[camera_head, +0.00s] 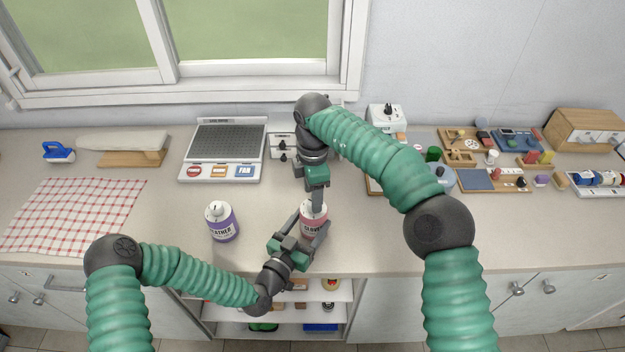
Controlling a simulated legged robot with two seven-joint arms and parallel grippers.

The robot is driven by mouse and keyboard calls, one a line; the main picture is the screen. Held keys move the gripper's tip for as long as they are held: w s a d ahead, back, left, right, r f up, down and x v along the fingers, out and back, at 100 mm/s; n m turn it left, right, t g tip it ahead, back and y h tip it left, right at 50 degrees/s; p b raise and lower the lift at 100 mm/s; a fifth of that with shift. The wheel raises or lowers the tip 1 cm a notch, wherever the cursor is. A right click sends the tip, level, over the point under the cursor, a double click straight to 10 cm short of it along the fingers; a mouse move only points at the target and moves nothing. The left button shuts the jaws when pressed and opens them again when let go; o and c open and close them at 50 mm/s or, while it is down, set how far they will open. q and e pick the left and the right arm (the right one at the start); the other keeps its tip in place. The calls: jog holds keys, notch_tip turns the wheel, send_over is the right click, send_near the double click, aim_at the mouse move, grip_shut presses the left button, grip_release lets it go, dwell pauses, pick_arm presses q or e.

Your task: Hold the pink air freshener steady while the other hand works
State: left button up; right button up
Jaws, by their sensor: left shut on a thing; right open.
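The pink air freshener (311,228) stands upright near the counter's front edge, in the middle of the view. Its label is partly covered by my grippers. My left gripper (309,236) comes from the front left and is shut around its body. My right gripper (317,202) points down from above, its fingers at the top of the pink container. It is open; whether its fingers touch the top cannot be told. A purple container (222,222) with a white top stands upright to the left.
A fan device (225,150) with labelled buttons stands behind, toward the window. A checked cloth (74,215) lies at left. Boards with small parts (493,180) and a wooden box (584,132) fill the right. Open shelves (335,292) lie below the front edge. The counter right of the pink container is clear.

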pick_arm(q)
jog(key=shift+a, duration=0.1)
pick_arm(e)
notch_tip(320, 180, up, 10)
jog(key=shift+a+f, duration=0.1)
pick_arm(q)
jog(key=o, duration=1.7)
pick_arm(e)
jog(key=shift+w, duration=0.1)
